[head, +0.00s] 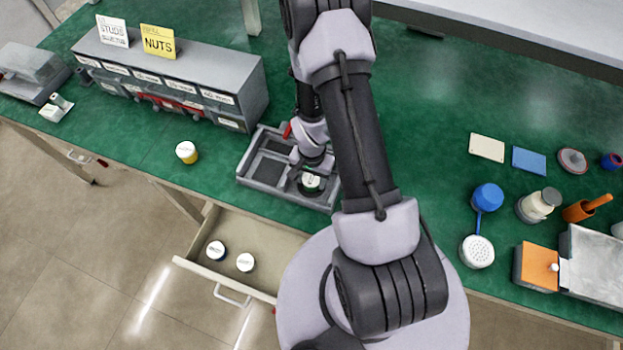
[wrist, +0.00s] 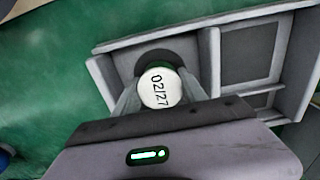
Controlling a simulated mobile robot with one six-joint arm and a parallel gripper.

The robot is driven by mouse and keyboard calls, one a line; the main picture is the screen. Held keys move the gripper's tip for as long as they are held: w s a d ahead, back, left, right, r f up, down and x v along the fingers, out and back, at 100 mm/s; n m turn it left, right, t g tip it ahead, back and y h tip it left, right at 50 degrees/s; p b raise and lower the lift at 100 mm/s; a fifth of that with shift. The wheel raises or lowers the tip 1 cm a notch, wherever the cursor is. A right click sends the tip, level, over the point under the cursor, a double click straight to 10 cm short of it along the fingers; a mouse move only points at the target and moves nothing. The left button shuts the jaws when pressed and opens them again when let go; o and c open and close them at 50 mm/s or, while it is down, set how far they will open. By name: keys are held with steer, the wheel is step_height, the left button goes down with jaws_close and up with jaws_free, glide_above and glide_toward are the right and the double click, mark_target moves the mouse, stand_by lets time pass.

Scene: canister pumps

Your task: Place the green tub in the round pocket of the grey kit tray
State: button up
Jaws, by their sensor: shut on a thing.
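The green tub (wrist: 159,88) shows its white lid marked 02/27 and a thin green edge in the wrist view. Its lid also shows in the head view (head: 312,181). My gripper (wrist: 160,95) is shut on the tub, one finger on each side. The grey kit tray (wrist: 200,33) lies under it on the green bench and also shows in the head view (head: 285,200). The dark round pocket (wrist: 152,56) shows just beyond the tub, which covers the rest of it. I cannot tell whether the tub's base is inside the pocket or above it.
A yellow tub (head: 187,152) stands left of the tray. Two white-lidded tubs (head: 245,262) (head: 216,250) sit in the open drawer (head: 262,238) below the bench edge. A grey bin rack (head: 240,95) stands behind left. Blue, white and orange items (head: 487,197) stand at right.

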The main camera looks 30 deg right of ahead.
steer(key=o, duration=1.4)
